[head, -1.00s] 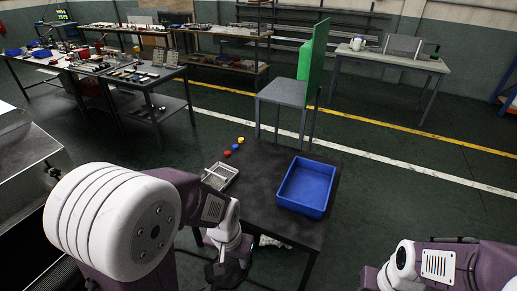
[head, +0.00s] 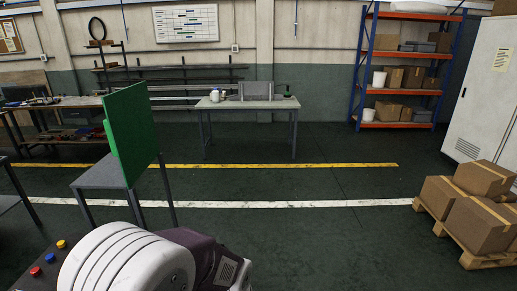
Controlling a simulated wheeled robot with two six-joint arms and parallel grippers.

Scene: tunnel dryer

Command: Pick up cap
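Three small round pieces that look like caps lie in a row on the dark table (head: 22,284) at the lower left of the head view. They are a red one (head: 36,271), a blue one (head: 50,258) and a yellow one (head: 61,244). My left arm's white and purple links fill the bottom, just right of these pieces, and hide most of the table. Neither of my grippers is in view.
A grey stand with an upright green panel (head: 130,130) is beyond the table. A workbench (head: 248,104) stands at the back wall, with an orange and blue shelf rack (head: 408,70) beside it. Boxes on a pallet (head: 470,250) are at the right. The middle floor is clear.

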